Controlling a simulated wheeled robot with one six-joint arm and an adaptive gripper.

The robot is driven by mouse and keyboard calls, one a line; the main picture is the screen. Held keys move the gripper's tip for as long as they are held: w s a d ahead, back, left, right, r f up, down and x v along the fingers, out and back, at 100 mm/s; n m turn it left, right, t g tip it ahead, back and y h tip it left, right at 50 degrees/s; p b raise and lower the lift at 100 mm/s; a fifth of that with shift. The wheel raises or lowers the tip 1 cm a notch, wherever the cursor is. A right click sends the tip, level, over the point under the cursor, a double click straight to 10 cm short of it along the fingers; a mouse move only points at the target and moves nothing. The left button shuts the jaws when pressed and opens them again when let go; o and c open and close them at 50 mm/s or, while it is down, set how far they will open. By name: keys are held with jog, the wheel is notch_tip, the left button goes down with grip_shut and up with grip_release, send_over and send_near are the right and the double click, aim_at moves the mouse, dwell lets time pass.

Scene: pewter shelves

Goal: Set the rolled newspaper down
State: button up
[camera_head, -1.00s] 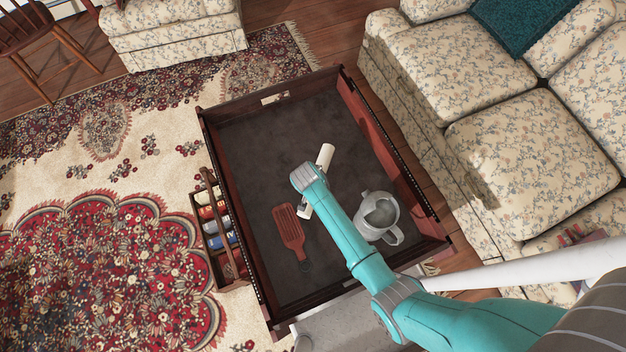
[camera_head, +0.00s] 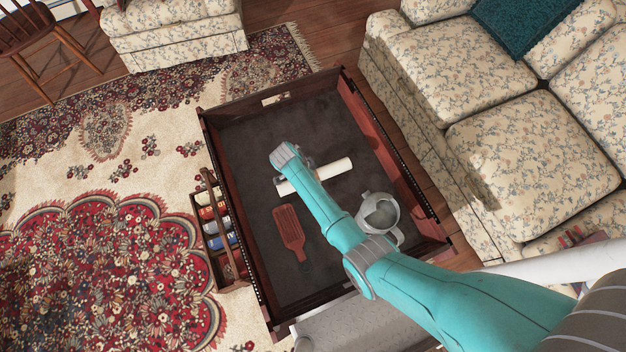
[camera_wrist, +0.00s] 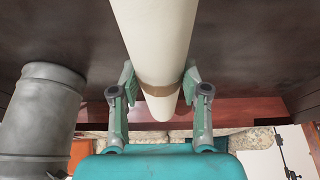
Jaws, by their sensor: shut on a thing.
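The rolled newspaper (camera_head: 331,170) is a pale cream roll, seen over the dark tray table (camera_head: 246,132). In the wrist view the newspaper (camera_wrist: 157,40) runs away from me between the fingers, with a brown band near its close end. My gripper (camera_wrist: 160,88) is shut on it, one finger on each side. In the head view my arm hides the middle of the roll and most of the gripper. I cannot tell whether the roll touches the tray's floor.
A grey metal jug (camera_head: 379,213) stands right of my arm, and also shows at the left of the wrist view (camera_wrist: 42,115). A red slotted spatula (camera_head: 289,231) lies to the left. The tray's far part is clear.

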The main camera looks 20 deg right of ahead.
jog(key=shift+f, duration=2.3)
jog(key=shift+f, duration=0.1)
jog(key=o, duration=1.3)
jog(key=shift+c, duration=0.2)
jog(key=v, duration=1.2)
